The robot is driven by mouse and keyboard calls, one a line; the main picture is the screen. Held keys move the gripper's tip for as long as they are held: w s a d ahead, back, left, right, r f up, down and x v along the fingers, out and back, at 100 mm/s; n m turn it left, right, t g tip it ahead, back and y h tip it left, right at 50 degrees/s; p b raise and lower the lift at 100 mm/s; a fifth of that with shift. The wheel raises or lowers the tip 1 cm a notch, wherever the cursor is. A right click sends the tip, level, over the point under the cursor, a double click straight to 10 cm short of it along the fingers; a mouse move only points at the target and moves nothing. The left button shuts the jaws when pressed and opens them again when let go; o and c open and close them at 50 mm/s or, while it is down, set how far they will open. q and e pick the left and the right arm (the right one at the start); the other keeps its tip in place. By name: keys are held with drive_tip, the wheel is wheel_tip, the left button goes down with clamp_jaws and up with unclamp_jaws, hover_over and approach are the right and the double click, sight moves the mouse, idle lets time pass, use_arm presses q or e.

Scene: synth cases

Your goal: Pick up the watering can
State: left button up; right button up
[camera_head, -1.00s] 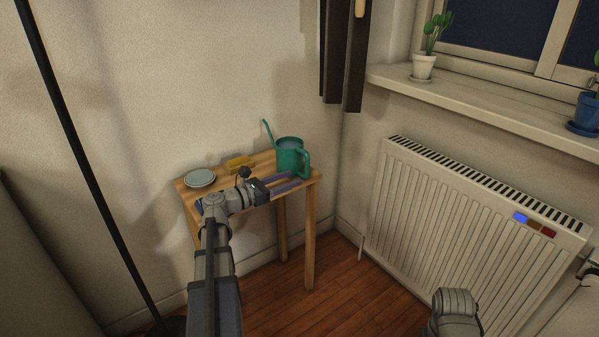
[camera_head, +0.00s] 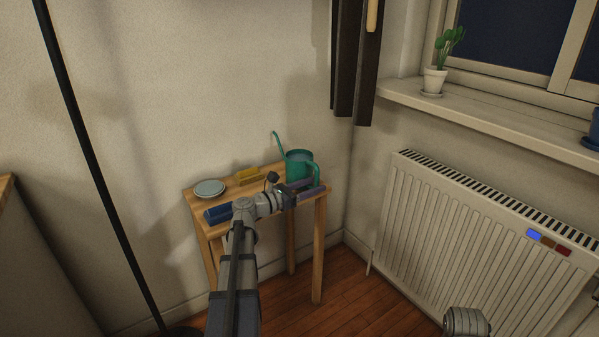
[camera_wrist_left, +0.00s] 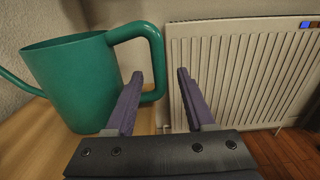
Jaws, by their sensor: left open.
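A green watering can (camera_head: 297,167) stands upright on a small wooden table, near its right end. Its spout points up on the left and its loop handle (camera_head: 316,171) is on the right. In the left wrist view the can (camera_wrist_left: 75,85) fills the left side. My left gripper (camera_head: 318,188) is open at the table's front right, just before the handle. In the wrist view the handle's upright part shows between the two purple fingers (camera_wrist_left: 160,77), seemingly beyond their tips. Contact cannot be told. My right gripper is out of view.
The wooden table (camera_head: 237,192) also holds a plate (camera_head: 209,188), a yellow object (camera_head: 247,176) and a blue object (camera_head: 218,214). A radiator (camera_head: 470,215) stands to the right. A dark pole (camera_head: 95,180) rises at left. Dark hanging panels (camera_head: 350,60) are above.

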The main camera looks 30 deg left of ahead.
use_arm(q)
drive_tip(key=shift+x, duration=0.9)
clamp_jaws()
idle(0.7)
